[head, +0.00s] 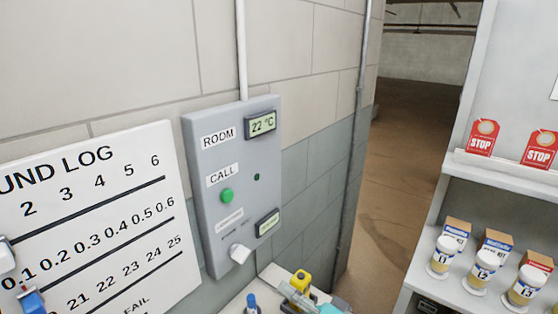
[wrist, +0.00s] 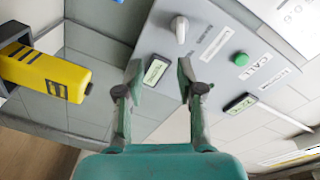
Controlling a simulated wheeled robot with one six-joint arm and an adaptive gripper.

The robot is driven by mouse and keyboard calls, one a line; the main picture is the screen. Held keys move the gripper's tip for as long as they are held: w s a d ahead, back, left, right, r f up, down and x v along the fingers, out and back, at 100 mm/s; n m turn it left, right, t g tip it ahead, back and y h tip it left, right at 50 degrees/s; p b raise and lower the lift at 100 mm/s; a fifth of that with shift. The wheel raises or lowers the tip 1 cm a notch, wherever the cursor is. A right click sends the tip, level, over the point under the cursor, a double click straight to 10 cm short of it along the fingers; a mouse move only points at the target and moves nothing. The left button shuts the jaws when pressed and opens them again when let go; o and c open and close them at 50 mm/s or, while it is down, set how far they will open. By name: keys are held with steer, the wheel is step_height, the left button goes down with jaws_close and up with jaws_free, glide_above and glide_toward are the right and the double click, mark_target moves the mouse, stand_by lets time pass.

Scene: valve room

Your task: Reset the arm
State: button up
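My gripper (wrist: 159,68) is open and empty in the wrist view, with its two teal fingers apart. Beyond them is a grey wall panel (head: 225,190), also in the wrist view (wrist: 205,85). The panel has a 22 °C display (head: 262,124), a green CALL button (head: 226,195), a small lower display (head: 268,222) and a white knob (head: 239,253). In the wrist view the knob (wrist: 180,28) and green button (wrist: 240,59) lie past the fingertips. I cannot tell whether the fingers touch the panel. In the head view, the gripper is hard to make out at the bottom edge.
A yellow and black object (wrist: 50,75) is left of my gripper in the wrist view. A white log board (head: 95,225) hangs left of the panel. A shelf (head: 500,178) at right holds red STOP tags (head: 483,137) and labelled jars (head: 443,257). Open floor (head: 405,160) lies between.

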steer(key=s+d+f+m+t+h, duration=0.1)
steer(key=s+d+f+m+h, duration=0.1)
steer(key=s+d+f+h, duration=0.5)
steer(key=s+d+f+m+t+h, duration=0.1)
steer(key=s+d+f+t+h, duration=0.15)
steer(key=s+f, duration=0.85)
steer(key=s+d+r+n+h, duration=0.1)
steer(key=s+d+r+n, duration=0.1)
steer(key=s, duration=0.6)
steer(key=s+d+r+n+h, duration=0.1)
steer(key=s+d+r, duration=0.1)
steer(key=s, duration=0.5)
steer(key=s+d+r+n+h, duration=0.1)
steer(key=s+r+n, duration=0.1)
steer(key=s, duration=0.6)
steer(key=shift+s+d+n, duration=0.3)
steer(key=shift+d, duration=0.1)
